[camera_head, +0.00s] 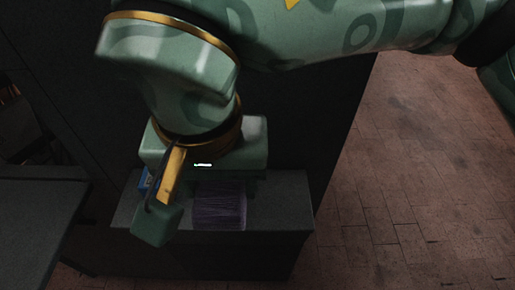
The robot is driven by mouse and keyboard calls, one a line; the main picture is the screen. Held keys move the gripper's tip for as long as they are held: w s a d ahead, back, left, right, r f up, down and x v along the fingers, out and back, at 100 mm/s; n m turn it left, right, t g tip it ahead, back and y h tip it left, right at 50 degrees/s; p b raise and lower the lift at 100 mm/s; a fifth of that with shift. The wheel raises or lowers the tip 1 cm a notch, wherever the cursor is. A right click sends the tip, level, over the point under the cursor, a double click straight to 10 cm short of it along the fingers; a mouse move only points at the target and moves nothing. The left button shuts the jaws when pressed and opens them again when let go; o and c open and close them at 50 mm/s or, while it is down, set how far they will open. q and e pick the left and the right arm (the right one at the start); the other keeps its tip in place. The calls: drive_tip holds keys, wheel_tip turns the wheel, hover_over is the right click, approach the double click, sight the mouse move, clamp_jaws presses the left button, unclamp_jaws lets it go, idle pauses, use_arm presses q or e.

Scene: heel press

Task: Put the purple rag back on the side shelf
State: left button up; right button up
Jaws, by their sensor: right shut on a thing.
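The purple rag (219,208) is a dark, ribbed-looking bundle under my right gripper (198,202), at the top of the grey side shelf (288,200). My right arm comes in from the upper right and the gripper points down over the shelf. It is shut on the rag. My left gripper is not in view.
A small blue item (145,180) shows partly behind the gripper at the shelf's left end. A dark table (35,225) stands at the left, with a gap before the shelf. A dark panel rises behind the shelf. Brick-tiled floor (410,190) is clear at the right.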

drive_tip(key=w+d+f, duration=0.1)
drive_tip(key=w+f, duration=0.1)
drive_tip(key=w+d+f, duration=0.1)
drive_tip(key=f, duration=0.1)
drive_tip(key=w+d+f+b, duration=0.1)
drive_tip(key=w+d+f, duration=0.1)
drive_tip(key=shift+w+f, duration=0.15)
drive_tip(key=shift+w, duration=0.15)
drive_tip(key=f, duration=0.2)
drive_tip(key=f+b, duration=0.1)
drive_tip(key=f, duration=0.1)
drive_tip(key=shift+w+d, duration=0.3)
drive_tip(key=shift+w, duration=0.05)
drive_tip(key=shift+f, duration=0.15)
drive_tip(key=o, duration=0.9)
